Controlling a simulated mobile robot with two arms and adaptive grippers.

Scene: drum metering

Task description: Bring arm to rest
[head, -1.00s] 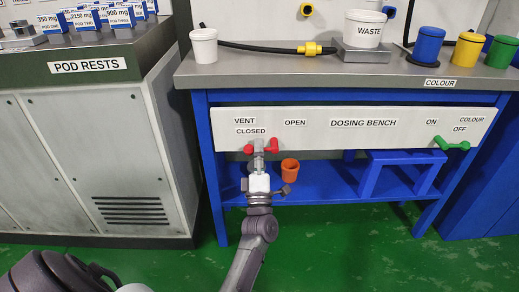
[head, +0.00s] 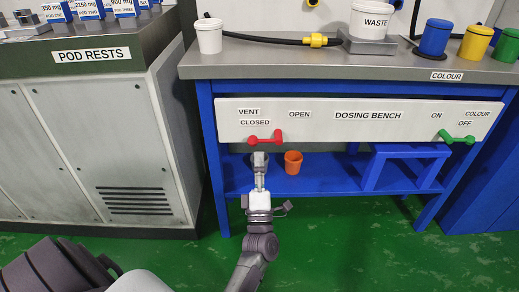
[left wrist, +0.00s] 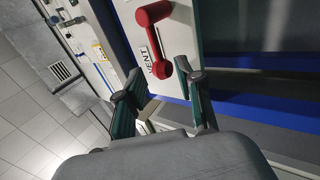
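The red vent handle (head: 265,138) is on the front panel of the dosing bench, below the VENT, CLOSED and OPEN labels. It lies near level, its right end slightly higher. My left gripper (head: 259,160) is just below and in front of it, apart from it, seen edge-on in the head view. In the left wrist view the two teal-padded fingers (left wrist: 160,80) stand spread with nothing gripped between them, and the red handle (left wrist: 160,40) is beyond them. My right gripper is in neither view.
An orange cup (head: 293,162) stands on the blue lower shelf, close right of my left gripper. A blue stand (head: 405,152) is farther right. A green handle (head: 457,137) is on the panel's right. The pod rests cabinet (head: 100,150) stands left; green floor in front is clear.

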